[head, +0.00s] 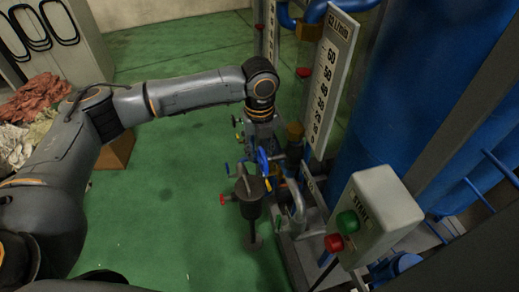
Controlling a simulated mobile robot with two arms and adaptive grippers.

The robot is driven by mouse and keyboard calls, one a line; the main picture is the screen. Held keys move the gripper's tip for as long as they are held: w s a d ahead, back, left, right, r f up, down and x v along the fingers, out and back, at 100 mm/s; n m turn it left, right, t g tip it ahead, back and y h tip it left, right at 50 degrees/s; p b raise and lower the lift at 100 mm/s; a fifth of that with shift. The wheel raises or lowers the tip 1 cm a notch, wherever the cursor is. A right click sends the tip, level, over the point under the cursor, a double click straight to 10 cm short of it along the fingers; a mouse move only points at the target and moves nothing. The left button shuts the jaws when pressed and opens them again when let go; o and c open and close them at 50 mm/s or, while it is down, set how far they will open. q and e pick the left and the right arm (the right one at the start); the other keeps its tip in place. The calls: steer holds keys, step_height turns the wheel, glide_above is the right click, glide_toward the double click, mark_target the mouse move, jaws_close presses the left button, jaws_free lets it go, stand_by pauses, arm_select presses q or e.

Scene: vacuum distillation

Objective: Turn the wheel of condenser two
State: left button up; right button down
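A small blue wheel (263,161) sits among the pipes and fittings in the middle of the head view, above a dark cylindrical vessel (250,190). No label shows whether it belongs to condenser two. My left arm reaches across from the left and bends down at the wrist. My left gripper (262,135) points down just above the blue wheel, among the fittings. Its fingers are small, dark and partly lost against the pipes, so I cannot tell whether they are open or touch the wheel. My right gripper is not in view.
A white scale board (330,85) stands right of my wrist. A control box (375,215) with green and red buttons is at the lower right, before large blue tanks (405,80). A red handle (222,198) juts out left of the vessel.

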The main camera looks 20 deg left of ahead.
arm_select(q)
steer(key=shift+f, duration=0.65)
jaws_close()
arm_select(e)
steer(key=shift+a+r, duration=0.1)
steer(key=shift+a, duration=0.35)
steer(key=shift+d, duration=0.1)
